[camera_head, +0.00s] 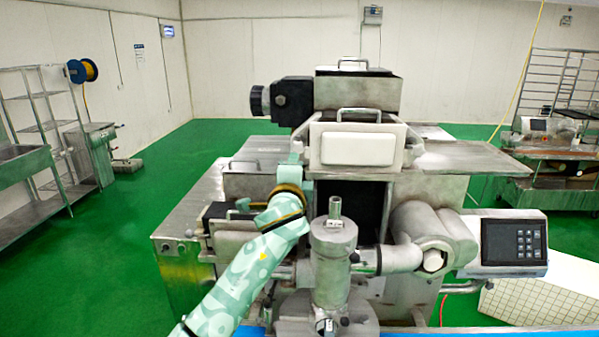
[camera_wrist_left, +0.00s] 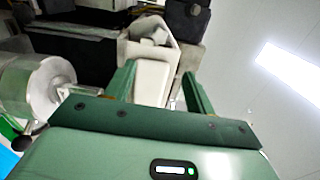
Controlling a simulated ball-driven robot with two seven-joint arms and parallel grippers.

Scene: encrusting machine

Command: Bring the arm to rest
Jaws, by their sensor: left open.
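My left arm, pale green, comes in from the lower left in the head view and reaches up to the encrusting machine (camera_head: 455,190). My left gripper (camera_head: 297,158) is small and partly hidden there, beside the left side of the hopper with a white block-shaped front (camera_head: 357,148). In the left wrist view the two green fingers of the left gripper (camera_wrist_left: 158,70) stand apart with nothing held. The white hopper part (camera_wrist_left: 152,82) shows beyond and between them; I cannot tell whether they touch it. My right gripper is in neither view.
A metal cylinder (camera_head: 333,262) stands in front of the machine, right of my forearm. A control panel (camera_head: 513,243) juts out at the right. Metal shelves (camera_head: 45,125) stand at the left, a rack trolley (camera_head: 555,150) at the right. Green floor (camera_head: 110,250) is clear at the left.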

